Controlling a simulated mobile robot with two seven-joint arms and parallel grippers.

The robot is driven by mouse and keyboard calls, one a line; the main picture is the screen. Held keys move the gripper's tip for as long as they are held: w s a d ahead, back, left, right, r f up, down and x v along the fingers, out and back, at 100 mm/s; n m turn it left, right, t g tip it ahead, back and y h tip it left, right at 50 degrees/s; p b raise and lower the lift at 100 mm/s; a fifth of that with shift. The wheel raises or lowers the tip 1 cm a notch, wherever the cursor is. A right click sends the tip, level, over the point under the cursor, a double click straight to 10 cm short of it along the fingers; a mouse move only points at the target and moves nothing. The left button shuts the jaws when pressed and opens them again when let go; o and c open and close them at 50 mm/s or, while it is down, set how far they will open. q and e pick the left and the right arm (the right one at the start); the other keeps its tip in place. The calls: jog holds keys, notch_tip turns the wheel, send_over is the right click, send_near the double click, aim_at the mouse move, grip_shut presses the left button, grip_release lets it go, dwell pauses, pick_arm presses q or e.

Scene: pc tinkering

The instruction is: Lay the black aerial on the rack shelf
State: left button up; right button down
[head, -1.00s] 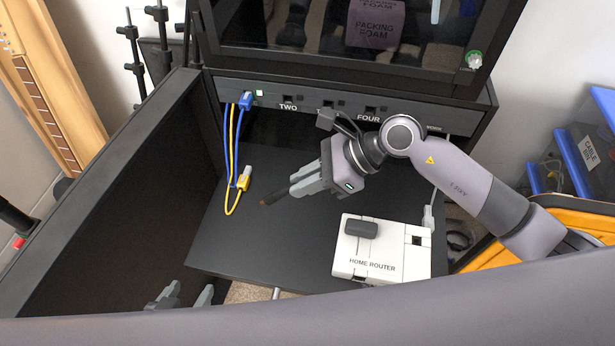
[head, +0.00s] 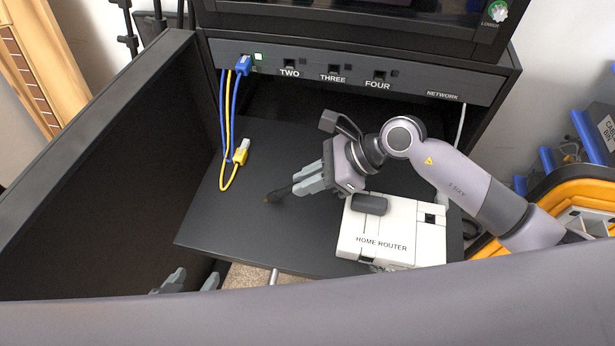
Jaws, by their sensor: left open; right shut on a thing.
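The rack shelf (head: 235,225) is a flat black board below the network panel. My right gripper (head: 298,187) is over the middle of the shelf, its fingers pointing left. It is shut on the black aerial (head: 279,194), a short dark stick whose brownish tip sticks out to the left of the fingers. The aerial is close to the shelf surface; I cannot tell whether it touches. The rest of the aerial is hidden by the fingers. My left gripper (head: 190,284) is open and empty at the lower left, below the shelf's front edge, mostly hidden behind my arm.
A white home router (head: 395,245) stands on the shelf's right part, close to my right gripper. Blue and yellow cables (head: 228,130) hang from the network panel (head: 330,72) onto the shelf's left side. The shelf's front left is clear. A black side panel (head: 110,170) stands left.

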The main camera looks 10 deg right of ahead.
jog(key=shift+f, duration=0.3)
dwell(0.5)
jog(key=c, duration=1.5)
grip_release()
jog(key=shift+c, duration=0.2)
jog(key=o, duration=0.5)
jog(key=shift+o, duration=0.2)
jog(key=shift+d+r, duration=0.1)
jog(key=shift+p+v, duration=0.3)
jog(key=shift+v, duration=1.45)
jog(key=v, duration=0.7)
